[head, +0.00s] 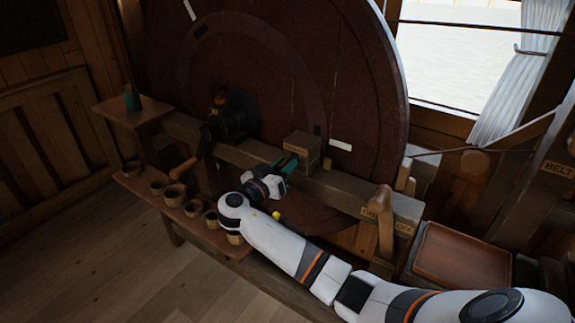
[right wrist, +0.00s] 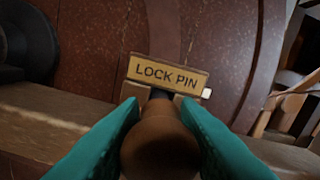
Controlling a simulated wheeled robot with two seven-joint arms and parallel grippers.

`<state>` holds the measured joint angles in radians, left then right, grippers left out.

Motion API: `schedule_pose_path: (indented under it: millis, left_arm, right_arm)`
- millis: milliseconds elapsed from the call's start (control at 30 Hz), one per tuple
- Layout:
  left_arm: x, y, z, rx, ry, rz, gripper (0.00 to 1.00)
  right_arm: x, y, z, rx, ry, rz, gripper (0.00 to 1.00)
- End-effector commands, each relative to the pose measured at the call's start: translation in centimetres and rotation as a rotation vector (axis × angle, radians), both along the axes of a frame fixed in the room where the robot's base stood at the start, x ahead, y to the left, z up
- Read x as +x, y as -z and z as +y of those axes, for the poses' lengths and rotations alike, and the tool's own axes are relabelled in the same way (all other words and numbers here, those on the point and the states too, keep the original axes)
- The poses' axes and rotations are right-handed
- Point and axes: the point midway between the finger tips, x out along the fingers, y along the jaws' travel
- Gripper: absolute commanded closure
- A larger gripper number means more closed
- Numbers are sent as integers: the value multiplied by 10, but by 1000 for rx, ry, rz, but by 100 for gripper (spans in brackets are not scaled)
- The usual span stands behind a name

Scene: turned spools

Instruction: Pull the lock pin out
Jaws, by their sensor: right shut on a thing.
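The lock pin (right wrist: 160,145) shows in the right wrist view as a brown rounded wooden knob on a dark shaft. It sits below a yellow plate marked LOCK PIN (right wrist: 167,75). My right gripper (head: 290,163) is at the wooden block (head: 304,146) on the machine's beam, its teal fingers closed on the knob from both sides. The shaft runs from the knob toward the block; how deep it sits is hidden. My left gripper is not in view.
A large reddish-brown wheel (head: 360,75) stands behind the beam (head: 345,187). A dark hub with a crank (head: 183,168) is to the left. Several small cups line the low shelf (head: 140,182). An ON/OFF lever (head: 385,222) and a brown tray (head: 462,255) are at right.

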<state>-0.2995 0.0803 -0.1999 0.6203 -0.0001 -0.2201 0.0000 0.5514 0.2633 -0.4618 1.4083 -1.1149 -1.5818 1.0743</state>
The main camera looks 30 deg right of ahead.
Motion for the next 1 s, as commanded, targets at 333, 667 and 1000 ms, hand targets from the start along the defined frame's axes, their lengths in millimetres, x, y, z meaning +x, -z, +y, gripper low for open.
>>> schedule_pose_path:
  millis: [333,667,1000]
  left_arm:
    - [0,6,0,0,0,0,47]
    - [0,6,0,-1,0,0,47]
    - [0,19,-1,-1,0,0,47]
  right_arm:
    - [-7,2,15,3,-1,4,100]
    - [-6,1,14,2,0,2,48]
    - [-16,5,40,6,-4,0,48]
